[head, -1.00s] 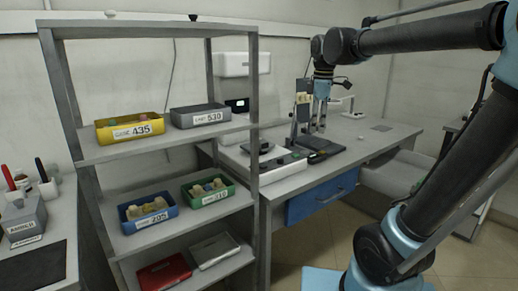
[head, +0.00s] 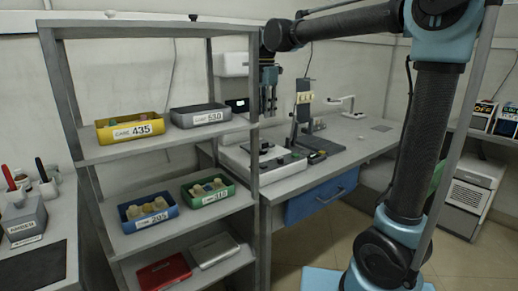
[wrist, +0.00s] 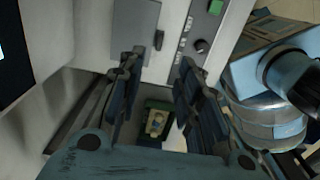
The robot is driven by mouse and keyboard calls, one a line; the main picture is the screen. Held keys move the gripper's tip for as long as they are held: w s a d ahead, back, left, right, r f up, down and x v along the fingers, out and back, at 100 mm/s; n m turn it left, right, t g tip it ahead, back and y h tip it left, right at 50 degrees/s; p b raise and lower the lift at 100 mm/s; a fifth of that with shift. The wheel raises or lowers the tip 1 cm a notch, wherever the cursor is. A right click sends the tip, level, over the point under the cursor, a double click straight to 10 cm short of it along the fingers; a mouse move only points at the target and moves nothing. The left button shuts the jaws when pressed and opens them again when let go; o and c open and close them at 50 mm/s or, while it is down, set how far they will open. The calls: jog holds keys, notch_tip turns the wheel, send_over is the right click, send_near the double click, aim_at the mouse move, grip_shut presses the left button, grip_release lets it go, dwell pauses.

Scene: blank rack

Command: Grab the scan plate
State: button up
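No label marks a scan plate. A flat grey plate (wrist: 136,28) on the white device in the wrist view may be it. In the head view the white device (head: 236,160) stands on the desk behind the rack, with dark flat parts (head: 268,160) on top. My gripper (head: 268,112) hangs pointing down above this device, partly near the rack post. In the wrist view the fingers (wrist: 158,95) are spread apart with nothing between them, and the grey plate lies beyond their tips.
The grey rack (head: 255,190) stands close on the left, holding a yellow case (head: 130,128), a grey case (head: 200,117), a blue case (head: 148,212) and a green case (head: 208,190). A dark stand (head: 303,105) rises right of my gripper. The desk's right side is mostly clear.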

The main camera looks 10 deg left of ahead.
notch_tip(320, 180, down, 13)
jog(key=shift+w+r, duration=0.1)
jog(key=shift+r, duration=0.1)
dwell(0.5)
grip_shut()
